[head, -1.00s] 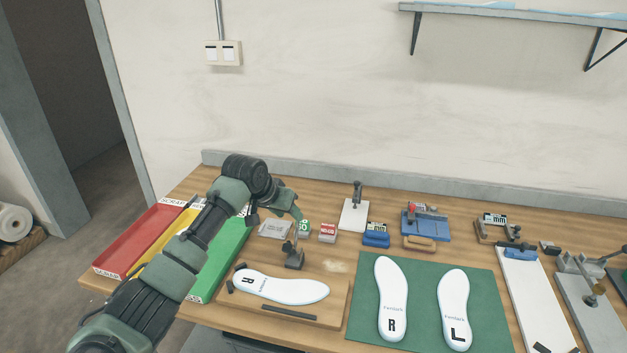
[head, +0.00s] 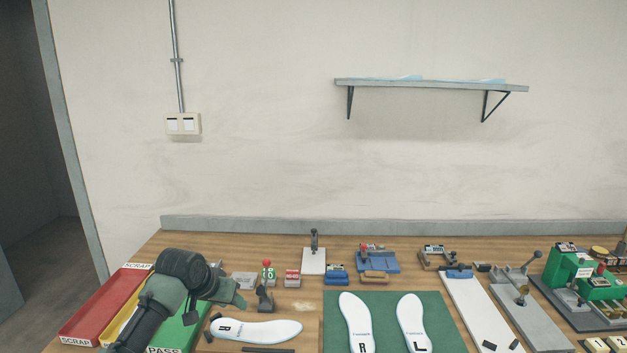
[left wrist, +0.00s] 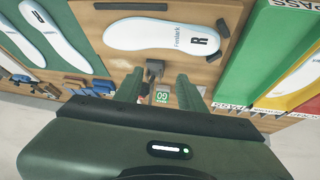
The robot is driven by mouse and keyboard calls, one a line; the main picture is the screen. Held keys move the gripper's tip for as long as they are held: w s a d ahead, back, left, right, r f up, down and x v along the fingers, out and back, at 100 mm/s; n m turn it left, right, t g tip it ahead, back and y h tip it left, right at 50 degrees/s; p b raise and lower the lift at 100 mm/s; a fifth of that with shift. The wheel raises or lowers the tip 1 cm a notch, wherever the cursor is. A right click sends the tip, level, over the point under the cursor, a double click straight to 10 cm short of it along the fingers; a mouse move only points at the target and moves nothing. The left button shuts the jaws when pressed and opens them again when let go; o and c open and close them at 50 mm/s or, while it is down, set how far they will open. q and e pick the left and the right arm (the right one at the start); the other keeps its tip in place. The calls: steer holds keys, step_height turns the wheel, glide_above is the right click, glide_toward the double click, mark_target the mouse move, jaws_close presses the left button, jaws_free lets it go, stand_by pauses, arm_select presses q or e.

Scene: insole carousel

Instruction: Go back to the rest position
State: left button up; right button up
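My left gripper (head: 232,292) hangs above the left part of the workbench, beside the wooden fixture board. In the left wrist view the two fingers of the left gripper (left wrist: 158,88) stand apart with nothing held between them. A white insole marked R (head: 265,329) lies on the fixture board, apart from the gripper; it also shows in the left wrist view (left wrist: 150,33). Another R insole (head: 354,318) and an L insole (head: 412,318) lie on the green mat (head: 385,325). My right gripper is out of both views.
Red scrap tray (head: 95,318), a yellow tray and green PASS tray (head: 180,338) stand at left, partly behind my left arm. Small blocks, clamps and a green machine (head: 585,275) line the bench. A wall shelf (head: 430,86) is above.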

arm_select(q)
steer(key=s+d+f+m+g, duration=0.1)
steer(key=s+d+f, duration=0.2)
steer(key=s+f, duration=0.65)
steer(key=s+d+f+g, duration=0.1)
steer(key=s+d+f, duration=0.35)
steer(key=s, duration=0.85)
steer(key=s+a+n+y, duration=0.1)
steer(key=s+a, duration=0.3)
steer(key=s, duration=0.8)
steer(key=s+a+y, duration=0.1)
steer(key=s+a, duration=0.2)
steer(key=s, duration=0.8)
step_height(320, 180, down, 27)
steer(key=s+g+b, duration=0.1)
steer(key=g+b, duration=0.1)
steer(key=s+a+f+g, duration=0.1)
steer(key=s+a+f, duration=0.2)
steer(key=s+f, duration=1.4)
steer(key=shift+a+f+b, duration=0.15)
steer(key=shift+f+b, duration=0.2)
steer(key=shift+f, duration=0.2)
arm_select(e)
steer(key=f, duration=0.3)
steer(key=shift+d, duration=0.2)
